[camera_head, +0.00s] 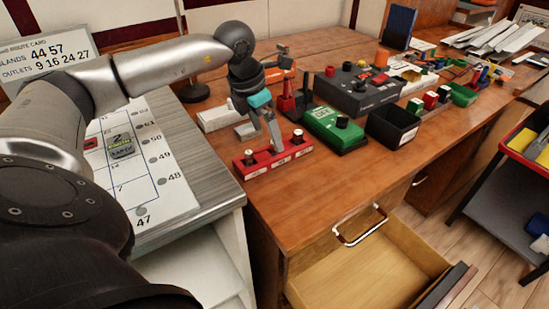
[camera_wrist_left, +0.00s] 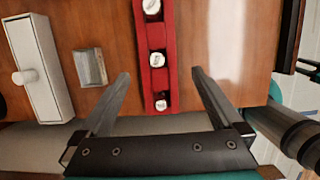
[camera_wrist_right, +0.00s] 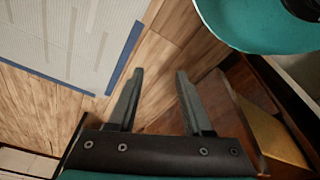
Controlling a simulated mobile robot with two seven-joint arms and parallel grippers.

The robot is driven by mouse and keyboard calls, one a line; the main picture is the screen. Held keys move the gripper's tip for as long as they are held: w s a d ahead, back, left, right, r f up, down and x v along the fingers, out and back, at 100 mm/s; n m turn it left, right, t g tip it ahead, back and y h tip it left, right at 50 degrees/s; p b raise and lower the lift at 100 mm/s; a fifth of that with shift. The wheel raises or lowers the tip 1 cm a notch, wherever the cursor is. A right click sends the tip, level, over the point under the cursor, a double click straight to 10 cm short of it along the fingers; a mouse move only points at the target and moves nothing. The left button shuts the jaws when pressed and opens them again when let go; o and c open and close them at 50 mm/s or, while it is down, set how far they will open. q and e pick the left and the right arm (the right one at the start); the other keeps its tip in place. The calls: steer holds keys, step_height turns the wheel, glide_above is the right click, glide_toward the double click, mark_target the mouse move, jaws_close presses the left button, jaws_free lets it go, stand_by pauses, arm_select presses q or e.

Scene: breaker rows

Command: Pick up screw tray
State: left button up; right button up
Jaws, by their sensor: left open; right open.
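A red tray-like holder (camera_head: 272,157) with round silver-topped pieces and white labels lies near the front left of the wooden bench. It also shows in the left wrist view (camera_wrist_left: 170,70), running between the finger lines. A black open bin (camera_head: 393,126) with a white label stands farther right; I cannot tell which of these is the screw tray. My left gripper (camera_wrist_left: 161,74) is open and empty, pointing down over the red holder. In the head view its fingers partly cover the holder. My right gripper (camera_wrist_right: 160,72) is open and empty over wooden floor, outside the head view.
A green box (camera_head: 334,128) stands right of the red holder, with a dark control box (camera_head: 358,92) behind. A white box (camera_head: 215,116) and grey block (camera_wrist_left: 90,67) lie left of the holder. An open drawer (camera_head: 365,260) juts out below the bench.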

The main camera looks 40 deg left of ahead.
mark_target(273, 150)
arm_select(q)
steer(key=shift+b+x, duration=0.45)
steer(key=shift+x, duration=0.9)
steer(key=b+x, duration=0.1)
steer(key=x, duration=0.2)
steer(key=shift+w+f+b, duration=0.2)
steer(key=shift+b, duration=0.15)
steer(key=shift+w+f, duration=0.1)
steer(key=shift+f, duration=0.2)
arm_select(e)
step_height(273, 150, up, 6)
steer(key=w+t, duration=0.1)
steer(key=w, duration=0.2)
steer(key=shift+a+f, duration=0.15)
steer(key=shift+a, duration=0.1)
arm_select(q)
steer(key=c, duration=1.5)
steer(key=shift+c, duration=0.3)
steer(key=shift+r, duration=0.15)
